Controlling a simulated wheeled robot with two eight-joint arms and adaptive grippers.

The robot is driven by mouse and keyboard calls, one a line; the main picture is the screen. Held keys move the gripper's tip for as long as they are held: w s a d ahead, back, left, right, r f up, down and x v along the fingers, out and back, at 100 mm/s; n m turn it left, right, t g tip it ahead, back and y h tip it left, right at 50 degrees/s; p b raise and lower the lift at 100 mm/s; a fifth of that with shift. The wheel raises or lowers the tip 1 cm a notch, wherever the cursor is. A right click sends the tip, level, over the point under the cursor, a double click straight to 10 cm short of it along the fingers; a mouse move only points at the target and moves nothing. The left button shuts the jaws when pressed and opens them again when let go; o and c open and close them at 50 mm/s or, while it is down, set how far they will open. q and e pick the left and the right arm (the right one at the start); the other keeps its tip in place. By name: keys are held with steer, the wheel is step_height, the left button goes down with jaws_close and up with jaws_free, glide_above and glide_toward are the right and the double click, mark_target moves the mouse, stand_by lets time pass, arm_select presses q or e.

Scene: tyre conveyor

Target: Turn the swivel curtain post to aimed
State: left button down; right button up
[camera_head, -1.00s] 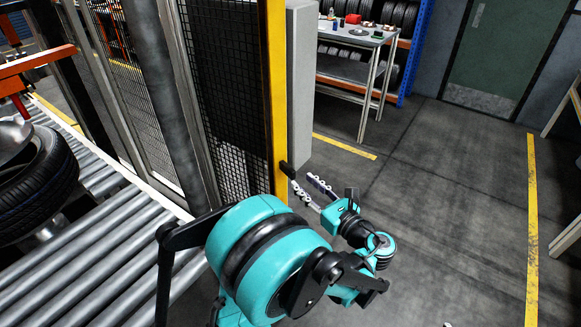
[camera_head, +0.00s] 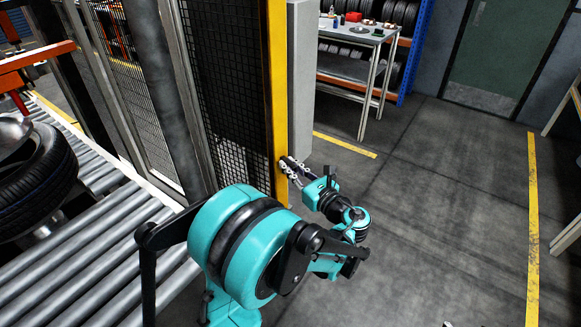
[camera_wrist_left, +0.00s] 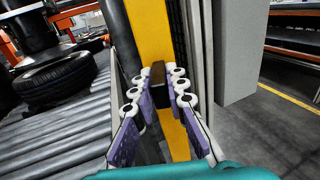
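The yellow post (camera_head: 279,90) stands upright at the end of the black mesh panel; I take it to be the swivel curtain post. It also shows in the left wrist view (camera_wrist_left: 150,28). A small black block (camera_wrist_left: 158,72) sticks out from its face. My left gripper (camera_head: 285,164) is at the post, at the block's height. In the left wrist view its two fingers (camera_wrist_left: 158,76) stand apart, one on either side of the block, their tips close beside it. I see no clear grip on it.
A roller conveyor (camera_head: 100,265) with a tyre (camera_head: 40,185) lies to the left. A grey pillar (camera_head: 300,75) stands right behind the post. A workbench (camera_head: 350,72) is at the back. The floor (camera_head: 440,200) to the right is clear.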

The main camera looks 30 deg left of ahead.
arm_select(q)
steer(key=shift+w+d+n+g+y, duration=0.1)
steer(key=shift+w+n+g+y, duration=0.25)
steer(key=shift+n+g, duration=0.35)
steer(key=shift+w+d+n+g+y, duration=0.1)
steer(key=shift+w+n+g+y, duration=0.25)
steer(key=shift+g, duration=0.65)
steer(key=shift+w+n+g+b, duration=0.2)
steer(key=shift+n+g, duration=0.3)
steer(key=shift+g, duration=0.2)
steer(key=shift+w+n+g+b, duration=0.15)
steer(key=shift+n+g, duration=0.3)
steer(key=shift+g, duration=0.25)
steer(key=c, duration=1.5)
jaws_free()
steer(key=shift+c, duration=0.2)
steer(key=d, duration=1.2)
steer(key=shift+s, duration=0.4)
